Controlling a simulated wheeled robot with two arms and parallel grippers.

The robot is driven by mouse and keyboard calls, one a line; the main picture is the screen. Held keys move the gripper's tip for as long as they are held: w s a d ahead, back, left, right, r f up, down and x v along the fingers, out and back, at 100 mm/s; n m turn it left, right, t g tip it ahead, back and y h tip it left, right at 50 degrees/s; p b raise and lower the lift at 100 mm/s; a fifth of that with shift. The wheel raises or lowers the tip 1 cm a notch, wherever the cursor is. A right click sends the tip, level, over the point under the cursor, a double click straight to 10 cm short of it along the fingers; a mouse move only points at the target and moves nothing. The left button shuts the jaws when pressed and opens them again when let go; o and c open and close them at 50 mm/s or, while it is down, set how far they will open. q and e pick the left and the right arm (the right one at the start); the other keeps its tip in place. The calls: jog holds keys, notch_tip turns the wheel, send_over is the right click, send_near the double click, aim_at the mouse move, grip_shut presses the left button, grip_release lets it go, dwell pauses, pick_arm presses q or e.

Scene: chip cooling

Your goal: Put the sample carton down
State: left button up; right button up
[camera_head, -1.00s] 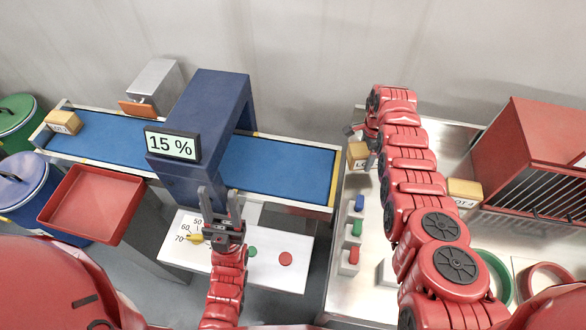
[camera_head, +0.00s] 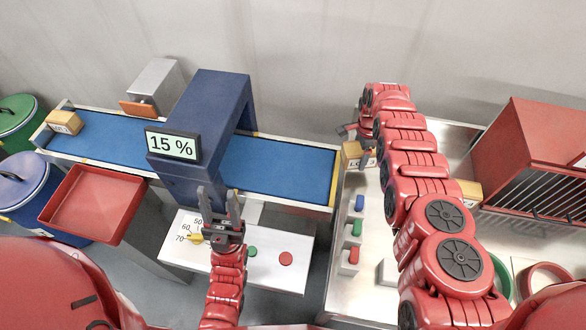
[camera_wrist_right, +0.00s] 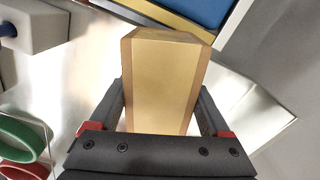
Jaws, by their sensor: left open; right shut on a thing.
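The sample carton (camera_head: 351,154) is a tan box with a white label, near the left edge of the steel table at the right. My right gripper (camera_head: 356,138) is shut on it. In the right wrist view the carton (camera_wrist_right: 165,80) sits between the two dark fingers of the gripper (camera_wrist_right: 165,115). I cannot tell whether its base touches the tabletop. My left gripper (camera_head: 218,208) is open and empty above the white control panel.
The blue conveyor belt (camera_head: 280,168) ends just left of the steel table (camera_head: 340,270). Coloured switches (camera_head: 356,228) stand on the table's near left. Another carton (camera_head: 468,190) lies right of my arm, by the red rack (camera_head: 530,140). A carton (camera_head: 64,122) lies on the far left belt.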

jog(key=shift+a, duration=0.3)
jog(key=shift+s+a, duration=0.2)
jog(key=shift+a, duration=0.15)
jog(key=shift+w+a+f, duration=0.1)
jog(key=shift+a, duration=0.15)
jog(key=shift+a, duration=0.1)
